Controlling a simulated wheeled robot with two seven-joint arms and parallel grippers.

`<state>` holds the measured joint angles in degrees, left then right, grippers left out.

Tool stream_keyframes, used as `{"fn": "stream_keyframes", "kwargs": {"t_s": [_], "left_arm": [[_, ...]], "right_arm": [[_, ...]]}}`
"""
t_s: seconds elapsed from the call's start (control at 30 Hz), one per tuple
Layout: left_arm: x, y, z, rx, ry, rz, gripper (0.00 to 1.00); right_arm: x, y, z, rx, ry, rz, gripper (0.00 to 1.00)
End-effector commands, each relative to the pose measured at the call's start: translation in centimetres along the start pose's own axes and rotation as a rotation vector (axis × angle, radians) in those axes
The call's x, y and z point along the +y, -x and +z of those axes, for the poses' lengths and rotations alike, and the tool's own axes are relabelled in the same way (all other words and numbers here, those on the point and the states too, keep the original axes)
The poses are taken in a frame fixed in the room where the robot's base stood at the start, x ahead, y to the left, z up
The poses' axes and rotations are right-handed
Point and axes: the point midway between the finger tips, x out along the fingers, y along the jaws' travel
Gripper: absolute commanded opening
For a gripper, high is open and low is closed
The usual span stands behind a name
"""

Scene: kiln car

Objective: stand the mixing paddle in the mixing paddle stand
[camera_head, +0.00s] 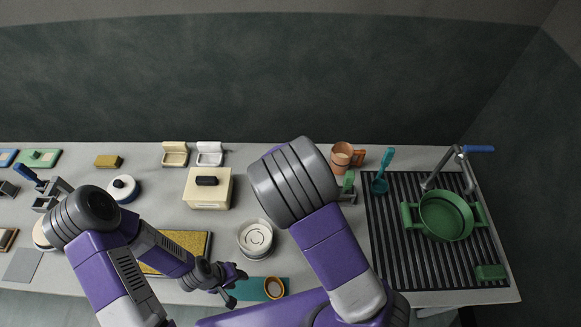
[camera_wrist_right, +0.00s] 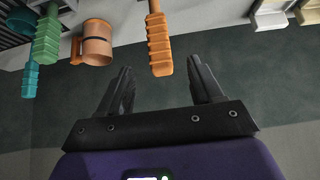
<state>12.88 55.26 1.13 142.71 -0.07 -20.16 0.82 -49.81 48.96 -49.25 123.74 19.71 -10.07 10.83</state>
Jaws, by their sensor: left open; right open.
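In the right wrist view, an orange ribbed handle (camera_wrist_right: 158,45) and a green ribbed handle (camera_wrist_right: 47,38) show; I cannot tell which, if either, belongs to the mixing paddle. Whether this holder is the paddle stand is unclear. My right gripper (camera_wrist_right: 162,66) is open and empty, with the orange handle showing beyond its fingertips; the arm hides it in the head view.
A copper mug (camera_head: 342,158) and teal scoop (camera_head: 382,172) stand at the back right. A green pan (camera_head: 445,217) sits on the dark drain rack (camera_head: 390,250). Stacked white plates (camera_head: 254,238) and a cream box (camera_head: 208,190) occupy the middle. A blue-handled item (camera_head: 29,176) is at left.

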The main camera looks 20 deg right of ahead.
Motion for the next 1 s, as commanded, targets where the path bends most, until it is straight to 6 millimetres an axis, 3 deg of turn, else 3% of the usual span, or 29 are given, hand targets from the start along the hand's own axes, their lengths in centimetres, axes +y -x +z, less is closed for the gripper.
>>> {"fn": "stream_keyframes", "kwargs": {"t_s": [0.4,0.87,1.0], "left_arm": [[0.5,1.4,0.1,0.000,0.000,0.000,0.43],[0.5,1.4,0.1,0.000,0.000,0.000,0.43],[0.6,1.6,0.1,0.000,0.000,0.000,0.43]], "right_arm": [[0.0,1.7,-0.1,0.001,0.000,0.000,0.65],[0.0,1.9,-0.1,0.002,0.000,-0.001,0.65],[-0.1,3.3,-0.1,0.002,0.001,-0.003,0.65]]}}
